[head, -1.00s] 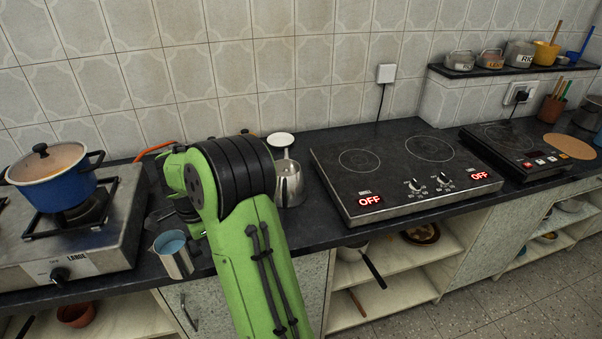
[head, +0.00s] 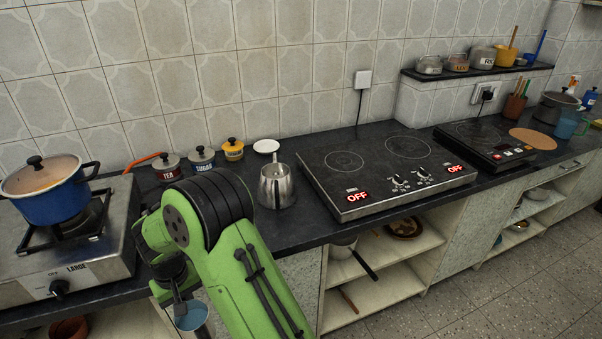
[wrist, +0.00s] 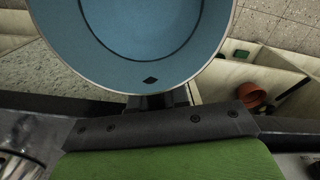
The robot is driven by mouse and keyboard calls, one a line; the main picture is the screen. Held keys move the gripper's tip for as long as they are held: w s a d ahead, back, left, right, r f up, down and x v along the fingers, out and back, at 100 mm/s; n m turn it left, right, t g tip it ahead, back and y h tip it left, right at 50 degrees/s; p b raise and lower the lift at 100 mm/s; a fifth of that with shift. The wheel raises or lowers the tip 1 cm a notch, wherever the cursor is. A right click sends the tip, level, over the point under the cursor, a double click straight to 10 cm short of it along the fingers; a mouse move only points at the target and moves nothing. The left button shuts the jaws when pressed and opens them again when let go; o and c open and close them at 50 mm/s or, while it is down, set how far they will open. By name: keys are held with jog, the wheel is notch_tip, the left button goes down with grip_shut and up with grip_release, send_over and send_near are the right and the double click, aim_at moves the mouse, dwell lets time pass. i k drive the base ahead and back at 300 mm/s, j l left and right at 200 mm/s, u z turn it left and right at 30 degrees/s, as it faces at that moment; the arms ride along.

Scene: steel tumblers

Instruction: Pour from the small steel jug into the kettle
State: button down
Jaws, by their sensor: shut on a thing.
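The jug looks roughly upright. The steel kettle (head: 275,188) stands upright on the counter, right of my arm and left of the cooktop, apart from the jug.
Canisters labelled tea (head: 167,167) and sugar (head: 202,158) and a yellow one (head: 233,149) stand along the wall. A white saucer (head: 266,146) lies behind the kettle. A blue pot (head: 50,190) sits on the left stove. The black cooktop (head: 375,170) is right of the kettle.

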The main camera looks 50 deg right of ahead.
aim_at(277, 190)
jog(key=j+z, duration=0.15)
jog(key=z, duration=0.3)
jog(key=j+z, duration=0.2)
jog(key=z, duration=0.2)
jog(key=j+z, duration=0.15)
jog(key=z, duration=0.3)
